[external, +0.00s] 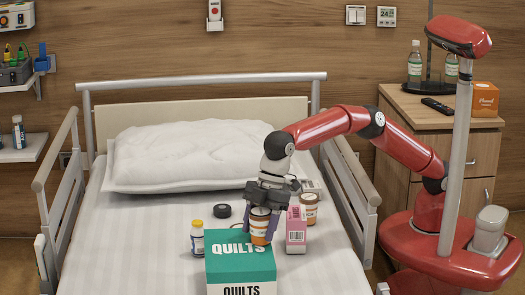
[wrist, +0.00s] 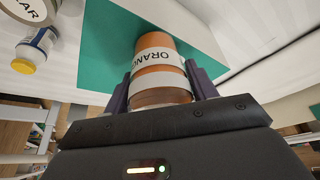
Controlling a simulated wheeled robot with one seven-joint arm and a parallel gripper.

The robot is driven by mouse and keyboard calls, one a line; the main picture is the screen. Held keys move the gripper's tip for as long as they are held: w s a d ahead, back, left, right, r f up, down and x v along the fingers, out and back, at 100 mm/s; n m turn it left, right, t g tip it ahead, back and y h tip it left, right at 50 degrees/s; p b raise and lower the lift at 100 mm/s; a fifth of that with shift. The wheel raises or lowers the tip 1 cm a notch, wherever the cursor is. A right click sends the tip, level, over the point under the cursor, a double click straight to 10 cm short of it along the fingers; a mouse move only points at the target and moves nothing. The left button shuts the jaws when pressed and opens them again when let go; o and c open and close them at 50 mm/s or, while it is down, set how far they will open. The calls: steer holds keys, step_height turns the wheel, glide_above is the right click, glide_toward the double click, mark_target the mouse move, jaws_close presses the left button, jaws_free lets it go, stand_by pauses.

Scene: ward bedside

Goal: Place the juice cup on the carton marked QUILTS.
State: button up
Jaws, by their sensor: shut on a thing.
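The juice cup (external: 260,226) is orange with a white band; in the wrist view (wrist: 160,66) the band reads "ORAN", with the rest cut off. My gripper (external: 264,212) is shut on it, with one dark finger on each side, as the wrist view also shows (wrist: 165,88). The teal and white carton marked QUILTS (external: 225,268) stands on the bed. The cup is over the far right part of its teal top, which fills the area behind the cup in the wrist view (wrist: 103,60). I cannot tell whether the cup's base touches the carton.
A white bottle with a yellow cap (external: 197,240) stands left of the carton. A black round item (external: 222,211) lies behind. Bed rails (external: 350,180) flank the bed.

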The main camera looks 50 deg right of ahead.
steer(key=o, duration=1.2)
steer(key=p+v, duration=0.1)
steer(key=v, duration=1.1)
steer(key=shift+r, duration=0.15)
